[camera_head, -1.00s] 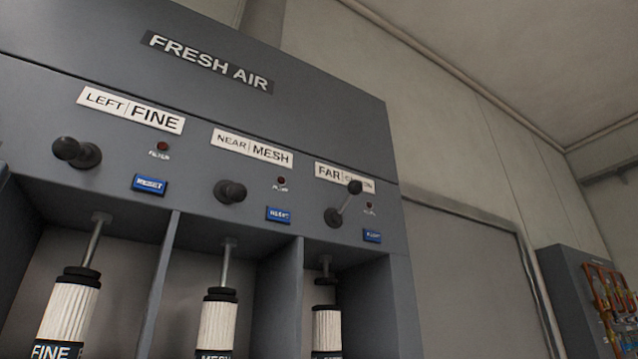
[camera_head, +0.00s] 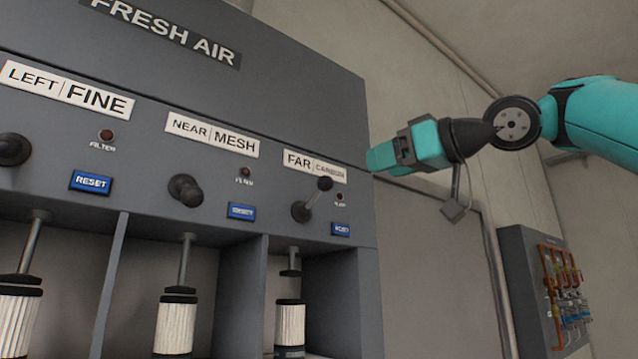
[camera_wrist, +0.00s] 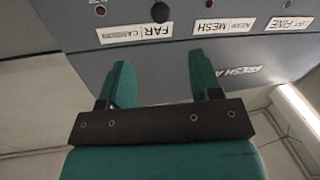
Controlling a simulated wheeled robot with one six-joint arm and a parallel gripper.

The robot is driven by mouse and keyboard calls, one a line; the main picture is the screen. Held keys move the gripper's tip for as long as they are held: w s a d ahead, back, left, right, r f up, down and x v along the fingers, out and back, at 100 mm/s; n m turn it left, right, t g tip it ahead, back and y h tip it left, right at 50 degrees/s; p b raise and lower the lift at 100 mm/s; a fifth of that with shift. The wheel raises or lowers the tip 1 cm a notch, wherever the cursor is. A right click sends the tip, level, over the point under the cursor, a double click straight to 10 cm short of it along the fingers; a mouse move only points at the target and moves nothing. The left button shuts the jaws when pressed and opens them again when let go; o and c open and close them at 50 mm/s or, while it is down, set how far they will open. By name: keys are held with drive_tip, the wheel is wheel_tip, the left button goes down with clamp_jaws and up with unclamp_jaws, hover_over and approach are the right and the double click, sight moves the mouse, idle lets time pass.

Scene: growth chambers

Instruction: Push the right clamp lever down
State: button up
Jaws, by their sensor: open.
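The right clamp lever (camera_head: 313,198) is on the grey panel under the "FAR CARBON" label in the head view. Its rod slants up to the right, and its dark knob overlaps the label's lower edge. My gripper (camera_head: 374,160) is to the right of this lever, slightly higher, beside the panel's right edge, with no visible contact. In the wrist view my gripper (camera_wrist: 167,80) has two teal fingers spread apart with nothing between them. That view is upside down; a dark round knob (camera_wrist: 160,12) shows at its top edge by the "FAR" label.
Two other levers sit left, under "NEAR MESH" (camera_head: 186,189) and "LEFT FINE" (camera_head: 12,149). A blue reset button (camera_head: 341,229) is right of the far lever. White filter cartridges (camera_head: 290,322) stand in the bays below. Pipes on a grey box (camera_head: 535,290) are far right.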

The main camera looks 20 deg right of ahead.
sight(327, 184)
drive_tip(key=p+x, duration=0.4)
drive_tip(key=x, duration=1)
drive_tip(key=shift+w+a, duration=0.1)
drive_tip(key=shift+w+a+f+p, duration=0.1)
drive_tip(key=shift+w+a+p, duration=0.2)
drive_tip(key=shift+w, duration=0.25)
drive_tip(key=shift+d, duration=0.1)
clamp_jaws()
drive_tip(key=shift+f, duration=0.1)
